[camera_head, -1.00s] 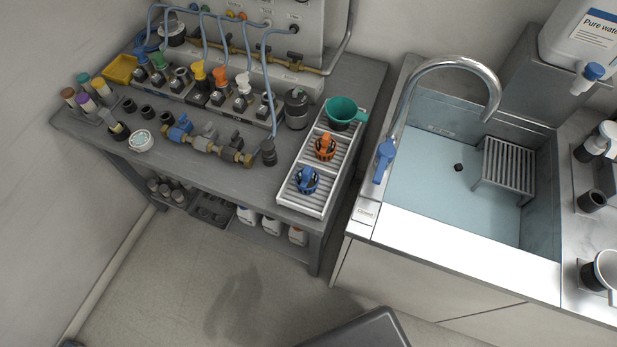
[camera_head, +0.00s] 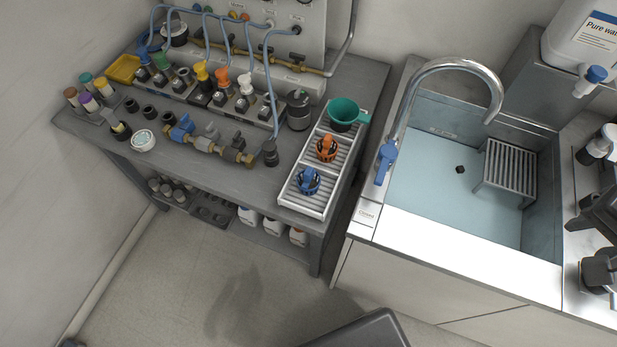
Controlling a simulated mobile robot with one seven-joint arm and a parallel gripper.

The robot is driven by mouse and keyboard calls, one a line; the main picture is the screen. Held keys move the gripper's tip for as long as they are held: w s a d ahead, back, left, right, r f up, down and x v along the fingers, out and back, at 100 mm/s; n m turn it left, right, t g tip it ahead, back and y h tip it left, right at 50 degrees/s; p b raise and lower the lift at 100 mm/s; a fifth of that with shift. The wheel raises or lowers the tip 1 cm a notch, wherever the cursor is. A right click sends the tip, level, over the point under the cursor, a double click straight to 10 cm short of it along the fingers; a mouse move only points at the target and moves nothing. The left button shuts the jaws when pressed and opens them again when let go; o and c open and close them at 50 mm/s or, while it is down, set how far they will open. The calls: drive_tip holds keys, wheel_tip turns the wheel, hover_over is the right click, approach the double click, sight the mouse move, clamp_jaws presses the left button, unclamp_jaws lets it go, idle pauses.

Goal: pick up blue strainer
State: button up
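The blue strainer (camera_head: 308,181) sits in the front section of a white slatted tray (camera_head: 302,207) at the right end of the grey bench. It looks upright, with a blue top and dark gaps around its side. Dark parts that look like my gripper (camera_head: 590,245) show at the right edge, over the counter right of the sink. They are cut off by the frame, and I cannot tell how the fingers stand. They are far from the strainer, with the sink between them.
An orange strainer (camera_head: 326,149) and a teal funnel (camera_head: 345,111) stand behind the blue one in the tray. A dark cylinder (camera_head: 298,110) and a valve manifold (camera_head: 208,144) are to the left. The sink (camera_head: 430,190) with its tall faucet (camera_head: 455,65) lies right of the bench.

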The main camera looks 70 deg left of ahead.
drive_tip(key=s+a+f+n+g, duration=0.1)
drive_tip(key=s+a+f+n, duration=0.1)
drive_tip(key=a, duration=1.1)
drive_tip(key=n+g+h, duration=0.2)
drive_tip(key=n, duration=0.2)
hover_over(308, 171)
drive_tip(key=f, duration=1.6)
drive_tip(key=shift+w+a+f, duration=0.15)
drive_tip(key=shift+w, duration=0.25)
drive_tip(key=shift+s+f, duration=0.2)
drive_tip(key=shift+f, duration=1.3)
drive_tip(key=shift+s+f, duration=0.15)
drive_tip(key=shift+f, duration=1.35)
drive_tip(key=shift+c, duration=0.4)
clamp_jaws()
